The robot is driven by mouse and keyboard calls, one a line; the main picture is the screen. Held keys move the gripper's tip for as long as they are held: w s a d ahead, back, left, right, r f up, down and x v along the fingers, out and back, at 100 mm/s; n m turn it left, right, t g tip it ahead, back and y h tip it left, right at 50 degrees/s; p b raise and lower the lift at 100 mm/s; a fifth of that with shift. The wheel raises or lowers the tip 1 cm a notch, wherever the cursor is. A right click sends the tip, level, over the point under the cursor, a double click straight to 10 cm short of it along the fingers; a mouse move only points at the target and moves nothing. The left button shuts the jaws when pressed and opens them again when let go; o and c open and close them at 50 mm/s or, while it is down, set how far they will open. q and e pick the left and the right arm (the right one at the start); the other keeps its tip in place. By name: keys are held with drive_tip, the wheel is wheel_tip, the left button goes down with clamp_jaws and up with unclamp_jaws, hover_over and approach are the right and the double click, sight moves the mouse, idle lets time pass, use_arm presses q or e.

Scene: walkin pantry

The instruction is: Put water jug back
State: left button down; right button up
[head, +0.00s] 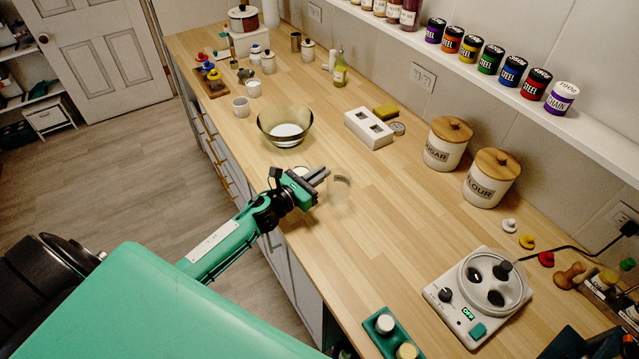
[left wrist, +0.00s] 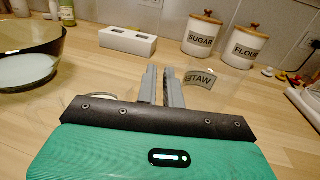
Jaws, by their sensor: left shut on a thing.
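The water jug (head: 343,198) is clear and hard to make out on the counter; its grey label shows best, reading WATER in the left wrist view (left wrist: 200,79). My left gripper (head: 322,175) is at the jug's left side. Its two grey fingers, also in the left wrist view (left wrist: 163,85), are nearly together and shut on a part of the jug, seemingly its handle, which is too clear to see. Whether the jug's base touches the counter cannot be told. My right gripper is not in view.
A glass bowl (head: 285,127) stands just behind the gripper. A white block with two openings (head: 368,128), a SUGAR canister (head: 447,145) and a FLOUR canister (head: 490,179) stand along the wall. A white appliance (head: 477,297) is at right. The counter between is clear.

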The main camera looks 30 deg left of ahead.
use_arm(q)
wheel_tip(320, 180, down, 4)
drive_tip(key=shift+r, duration=0.25)
drive_tip(key=shift+f, duration=0.2)
drive_tip(key=c, duration=1.5)
unclamp_jaws()
drive_tip(key=shift+c, duration=0.2)
drive_tip(key=shift+r, duration=0.1)
